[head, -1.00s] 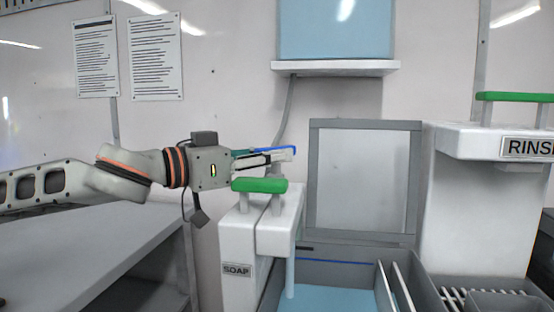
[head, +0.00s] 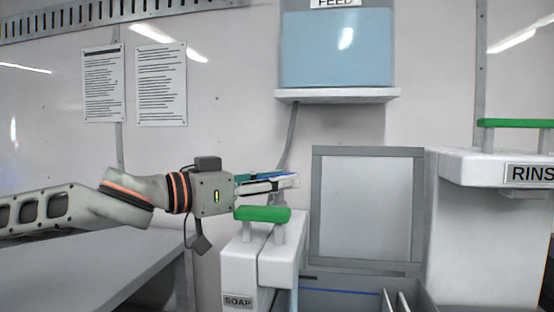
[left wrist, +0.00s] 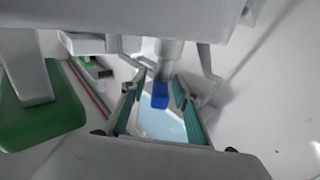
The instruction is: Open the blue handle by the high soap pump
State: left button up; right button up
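The blue handle (head: 281,176) is by the SOAP pump, and only a thin strip of it shows behind my left gripper in the head view. In the left wrist view the blue handle's end (left wrist: 160,94) lies between the teal-padded fingers. My left gripper (head: 288,181) reaches in from the left, level, just above and behind the pump's green handle. Its fingers are apart on both sides of the blue handle, with a visible gap in the left wrist view. Whether a finger touches it is hidden. My right gripper is in no view.
A green handle (head: 262,214) tops the white SOAP pump (head: 240,265), close under my left gripper. A blue FEED tank (head: 336,50) on a white shelf is above. A RINSE unit (head: 470,240) stands right. A grey table (head: 90,265) lies below my left arm.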

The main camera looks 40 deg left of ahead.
pick_arm(q)
notch_tip(320, 180, up, 6)
jog(key=shift+f, duration=0.15)
jog(key=shift+a+r, duration=0.1)
jog(key=shift+r, duration=1.85)
